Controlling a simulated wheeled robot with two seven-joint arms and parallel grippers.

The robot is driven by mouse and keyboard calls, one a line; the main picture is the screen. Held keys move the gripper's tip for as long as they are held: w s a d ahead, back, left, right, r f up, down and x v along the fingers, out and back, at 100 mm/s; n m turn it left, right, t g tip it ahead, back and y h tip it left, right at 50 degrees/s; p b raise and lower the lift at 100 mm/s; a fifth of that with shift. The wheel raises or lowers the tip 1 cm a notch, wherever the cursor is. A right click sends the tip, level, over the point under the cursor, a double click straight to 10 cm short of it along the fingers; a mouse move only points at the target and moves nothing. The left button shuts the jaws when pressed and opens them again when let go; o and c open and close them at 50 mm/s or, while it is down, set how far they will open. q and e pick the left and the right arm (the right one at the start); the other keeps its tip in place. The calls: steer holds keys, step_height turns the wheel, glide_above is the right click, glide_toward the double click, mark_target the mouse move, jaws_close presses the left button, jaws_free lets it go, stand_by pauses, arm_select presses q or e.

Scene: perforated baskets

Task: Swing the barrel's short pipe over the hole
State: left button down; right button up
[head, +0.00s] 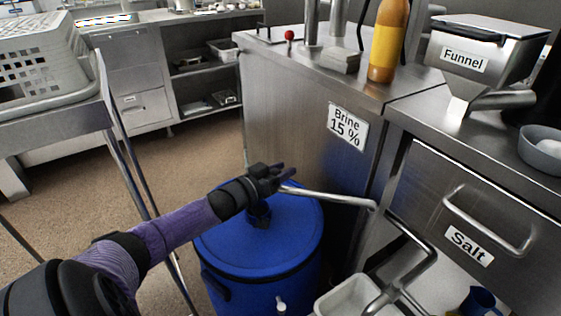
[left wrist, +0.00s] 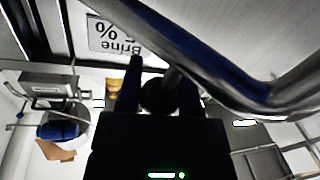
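The blue barrel (head: 255,251) stands on the floor by the steel counter, its lid partly covered by my left arm. A thin bent metal pipe (head: 335,197) runs right from above the lid, its left end hidden at my gripper; a large shiny pipe (left wrist: 215,75) crosses close in the left wrist view. My left gripper (head: 284,173) is over the lid's far edge, at the pipe's left end. Its fingers (left wrist: 160,90) are apart in the left wrist view, with a dark round part between them. I cannot make out contact or a hole. My right gripper is not in view.
A second bent metal pipe (head: 428,262) stands at the right, by a white tub (head: 349,297). The counter front with the Brine sign (head: 347,126) is close behind the barrel. A grey perforated basket (head: 38,60) is on a rack at the left.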

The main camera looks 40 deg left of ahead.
arm_select(q)
steer(key=shift+c, duration=1.6)
jaws_free()
steer(key=shift+w+a, duration=0.2)
steer(key=shift+o, duration=0.3)
steer(key=shift+d, duration=0.1)
steer(key=s+p, duration=0.5)
steer(key=s, duration=0.5)
steer(key=shift+a, duration=0.35)
steer(key=shift+s+f, duration=0.1)
